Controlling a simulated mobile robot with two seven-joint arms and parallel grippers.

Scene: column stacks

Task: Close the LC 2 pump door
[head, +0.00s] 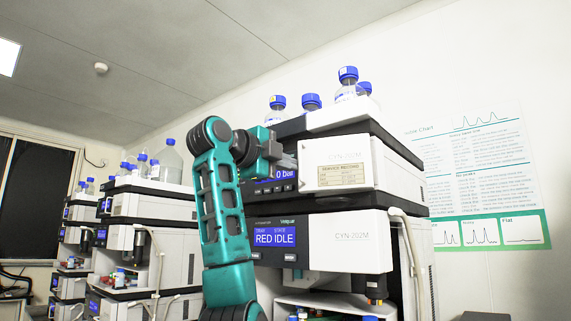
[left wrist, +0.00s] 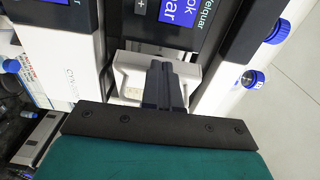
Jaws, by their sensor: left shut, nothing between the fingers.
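The pump module of the nearest column stack has a white front panel, taken as the pump door (head: 338,172), with a cream service record label. The panel also shows in the left wrist view (left wrist: 129,76), partly behind my fingers. I cannot tell how far open it stands, and no LC number is readable. My left gripper (head: 289,159) is shut and empty at the panel's left edge, over the pump front. In the left wrist view its dark fingers (left wrist: 164,82) are together in front of the white panel; contact is unclear. My right gripper is not in view.
Below is a white autosampler (head: 350,238) with a blue RED IDLE display. Blue-capped bottles (head: 311,103) stand in the tray on top. Pale tubing (head: 408,240) runs down the right side. More stacks (head: 150,205) stand at left. A wall chart (head: 470,170) hangs at right.

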